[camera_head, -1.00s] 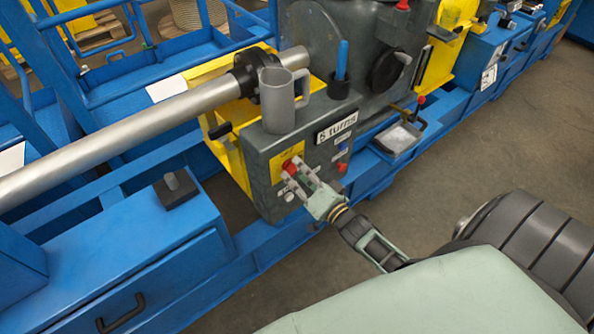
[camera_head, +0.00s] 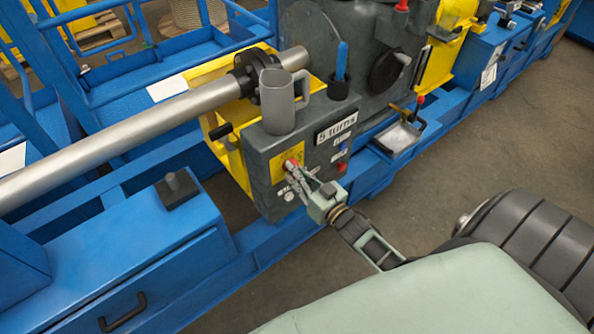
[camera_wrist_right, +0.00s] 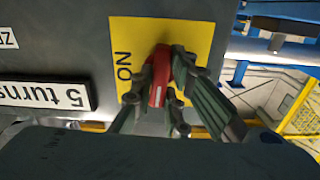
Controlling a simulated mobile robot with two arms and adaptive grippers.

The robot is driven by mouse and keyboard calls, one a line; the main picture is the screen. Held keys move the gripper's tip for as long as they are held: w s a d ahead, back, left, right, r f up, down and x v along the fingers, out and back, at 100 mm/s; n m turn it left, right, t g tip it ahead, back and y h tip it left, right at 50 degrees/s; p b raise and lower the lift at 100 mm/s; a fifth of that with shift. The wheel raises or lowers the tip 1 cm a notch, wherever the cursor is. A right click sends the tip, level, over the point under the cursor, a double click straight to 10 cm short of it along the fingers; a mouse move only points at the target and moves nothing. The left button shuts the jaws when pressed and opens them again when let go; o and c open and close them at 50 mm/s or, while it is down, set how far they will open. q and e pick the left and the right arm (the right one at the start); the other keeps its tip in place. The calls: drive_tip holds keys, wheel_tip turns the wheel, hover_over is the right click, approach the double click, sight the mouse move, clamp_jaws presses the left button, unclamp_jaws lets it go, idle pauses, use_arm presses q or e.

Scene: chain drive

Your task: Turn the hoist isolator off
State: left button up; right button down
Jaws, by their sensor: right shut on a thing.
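The hoist isolator is a red rotary handle (camera_wrist_right: 160,72) on a yellow plate (camera_wrist_right: 128,35) marked ON. In the right wrist view the handle stands roughly upright, with ON to its left. The head view shows the yellow plate (camera_head: 279,168) on the front of a dark grey control box (camera_head: 254,165). My right gripper (camera_head: 294,171) reaches it from the lower right. Its two fingers (camera_wrist_right: 158,98) are closed on the handle from both sides and hide part of it. Any other marking on the plate is hidden or too small to read. My left gripper is out of view.
A grey mug (camera_head: 277,102) stands on top of the control box, near a holder with a blue-handled tool (camera_head: 341,62). A "5 turns" label (camera_head: 337,128) and small buttons sit right of the plate. Blue frame rails (camera_head: 285,235) run below; the floor in front is clear.

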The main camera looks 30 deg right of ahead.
drive_tip(key=shift+n, duration=0.4)
drive_tip(key=c, duration=1.7)
unclamp_jaws()
drive_tip(key=s, duration=0.8)
drive_tip(key=s+d, duration=0.1)
drive_tip(key=s, duration=0.3)
drive_tip(key=shift+f, duration=0.1)
